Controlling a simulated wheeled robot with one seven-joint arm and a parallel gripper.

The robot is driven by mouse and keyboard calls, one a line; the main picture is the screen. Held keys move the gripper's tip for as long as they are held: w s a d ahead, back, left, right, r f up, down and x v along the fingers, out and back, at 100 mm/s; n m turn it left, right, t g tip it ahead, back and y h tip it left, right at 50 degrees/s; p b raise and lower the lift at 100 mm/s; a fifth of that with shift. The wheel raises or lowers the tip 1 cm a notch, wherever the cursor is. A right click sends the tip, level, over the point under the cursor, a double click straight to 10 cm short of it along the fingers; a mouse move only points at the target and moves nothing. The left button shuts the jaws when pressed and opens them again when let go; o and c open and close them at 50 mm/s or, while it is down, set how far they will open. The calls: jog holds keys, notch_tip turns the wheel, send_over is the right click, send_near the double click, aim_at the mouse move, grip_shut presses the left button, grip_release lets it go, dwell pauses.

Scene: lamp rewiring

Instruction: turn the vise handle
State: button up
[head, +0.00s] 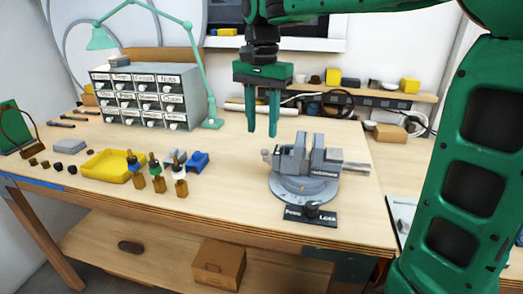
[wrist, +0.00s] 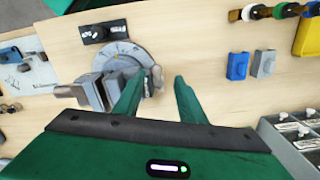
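The grey vise (head: 318,162) stands on a round swivel base (head: 290,190) on the workbench, and also shows in the wrist view (wrist: 97,88). Its handle (head: 266,156) appears as a small grey piece at the left end of the vise. In the wrist view the handle (wrist: 155,80) lies between my fingers, nearer the left one. My gripper (head: 262,134) is open and empty, fingers pointing down. In the head view its tips are above the handle, seemingly not touching it. The left finger (wrist: 128,98) hides part of the vise in the wrist view.
A black lettered plate with a knob (head: 310,214) lies before the vise. Left are a blue block (head: 198,160), several small upright pieces and a yellow tray (head: 112,166). A drawer cabinet (head: 150,97) and a green lamp (head: 196,70) stand behind. Bare bench lies front left.

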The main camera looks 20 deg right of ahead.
aim_at(265, 152)
jog(key=f, duration=0.8)
jog(key=shift+d+f, duration=0.2)
jog(key=shift+d, duration=0.2)
jog(key=shift+c, duration=0.3)
grip_shut()
